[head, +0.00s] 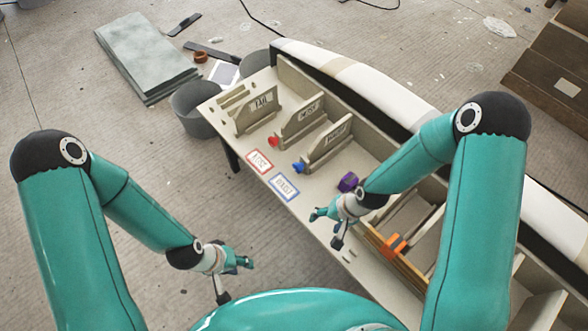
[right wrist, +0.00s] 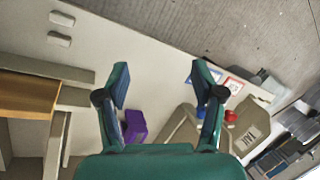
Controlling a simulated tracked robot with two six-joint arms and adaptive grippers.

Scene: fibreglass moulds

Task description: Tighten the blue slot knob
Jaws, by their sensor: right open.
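The blue knob (head: 298,167) sits at the front end of an upright slotted divider on the bench, behind the blue-bordered card (head: 285,187). My left gripper (head: 236,280) looks open and empty, over the floor in front of the bench.
A red knob (head: 274,141) and red-bordered card (head: 259,161) lie left of the blue ones. A purple block (head: 348,182) sits right, close to my right wrist. An orange clamp-like piece (head: 393,245) is further right. Grey buckets (head: 195,108) stand beyond the bench's left end.

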